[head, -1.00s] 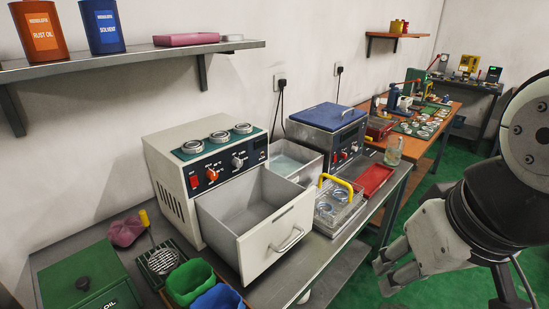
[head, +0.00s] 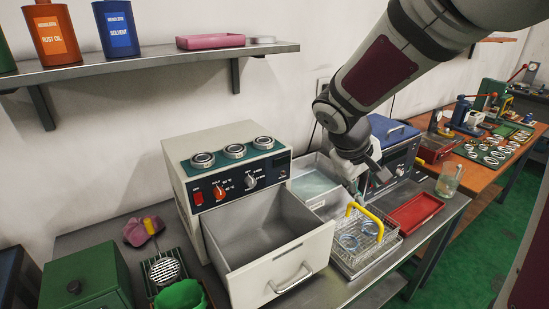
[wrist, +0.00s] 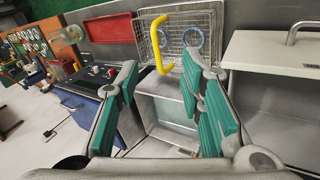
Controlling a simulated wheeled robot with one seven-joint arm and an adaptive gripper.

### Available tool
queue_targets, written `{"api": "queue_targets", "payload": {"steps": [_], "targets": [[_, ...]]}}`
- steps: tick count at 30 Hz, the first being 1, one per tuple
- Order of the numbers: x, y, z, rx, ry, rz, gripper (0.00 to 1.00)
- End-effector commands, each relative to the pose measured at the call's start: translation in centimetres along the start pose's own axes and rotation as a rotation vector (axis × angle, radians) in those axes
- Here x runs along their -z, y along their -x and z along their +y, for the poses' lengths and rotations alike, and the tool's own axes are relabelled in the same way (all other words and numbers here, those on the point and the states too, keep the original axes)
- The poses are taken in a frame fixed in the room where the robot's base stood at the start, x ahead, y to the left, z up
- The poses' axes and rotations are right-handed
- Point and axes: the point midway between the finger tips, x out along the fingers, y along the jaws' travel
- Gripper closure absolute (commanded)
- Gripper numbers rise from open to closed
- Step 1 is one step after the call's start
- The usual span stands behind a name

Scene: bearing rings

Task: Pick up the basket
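The basket (head: 366,237) is a wire mesh basket with a yellow handle (head: 364,222). It stands on a metal tray on the bench, right of the open drawer, with blue-grey rings inside. My gripper (head: 367,186) hangs above and behind the basket, over the edge of the open bath. In the wrist view my gripper (wrist: 163,105) is open and empty, its green-padded fingers wide apart. There the basket (wrist: 205,30) and its yellow handle (wrist: 158,45) lie beyond the fingertips, apart from them.
The open drawer (head: 306,255) of the cream heater unit (head: 187,185) juts out left of the basket. A red tray (head: 416,212) and a glass jar (head: 448,180) stand to the right. The blue-lidded machine (head: 397,145) is close behind my gripper.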

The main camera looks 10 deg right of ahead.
Motion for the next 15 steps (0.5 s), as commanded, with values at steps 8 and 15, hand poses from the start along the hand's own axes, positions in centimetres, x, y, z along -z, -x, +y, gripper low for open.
{"api": "queue_targets", "payload": {"steps": [8, 15], "targets": [[4.5, -7.1, -0.4, -0.058, 0.137, -0.019, 0.65], [5.5, -9.8, -0.7, -0.068, 0.175, -0.019, 0.65]]}}
